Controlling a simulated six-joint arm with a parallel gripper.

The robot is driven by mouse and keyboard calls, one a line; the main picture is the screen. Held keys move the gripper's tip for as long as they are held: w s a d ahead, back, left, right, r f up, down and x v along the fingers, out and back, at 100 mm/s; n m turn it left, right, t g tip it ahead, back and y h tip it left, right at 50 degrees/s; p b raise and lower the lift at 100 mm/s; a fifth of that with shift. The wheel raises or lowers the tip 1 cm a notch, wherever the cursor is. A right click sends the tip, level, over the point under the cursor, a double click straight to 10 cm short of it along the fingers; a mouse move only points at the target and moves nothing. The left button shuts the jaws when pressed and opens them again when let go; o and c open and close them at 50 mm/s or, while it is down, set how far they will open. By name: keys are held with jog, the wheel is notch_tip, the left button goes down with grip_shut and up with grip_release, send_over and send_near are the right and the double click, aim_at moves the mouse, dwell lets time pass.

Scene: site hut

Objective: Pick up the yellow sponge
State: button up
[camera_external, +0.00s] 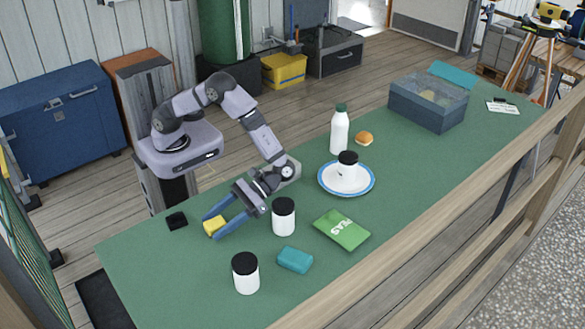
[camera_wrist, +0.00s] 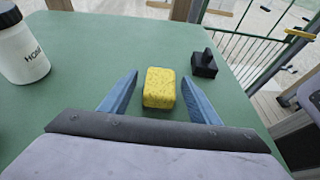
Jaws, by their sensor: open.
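The yellow sponge (camera_external: 214,226) lies on the green table near its left part, at the tips of my gripper. In the wrist view the sponge (camera_wrist: 160,88) sits between the two blue fingers, with green tabletop showing on both sides of it. My gripper (camera_external: 222,215) is open and low over the table; in the wrist view its fingertips (camera_wrist: 160,88) flank the sponge without visible contact. From outside, the fingers partly overlap the sponge, so their exact height above the table is hard to tell.
A black-lidded white jar (camera_external: 284,217) stands close beside my gripper; another jar (camera_external: 245,274) stands nearer the front. A small black object (camera_external: 176,220) lies left of the sponge. A teal block (camera_external: 295,260), peas packet (camera_external: 342,230), plate (camera_external: 327,184) and bottle (camera_external: 339,132) lie rightward.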

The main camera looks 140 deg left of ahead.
aim_at(215, 222)
jog(key=shift+d+f, duration=0.15)
jog(key=shift+d, duration=0.25)
jog(key=c, duration=1.1)
notch_tip(215, 222, up, 10)
jog(key=shift+r, duration=0.1)
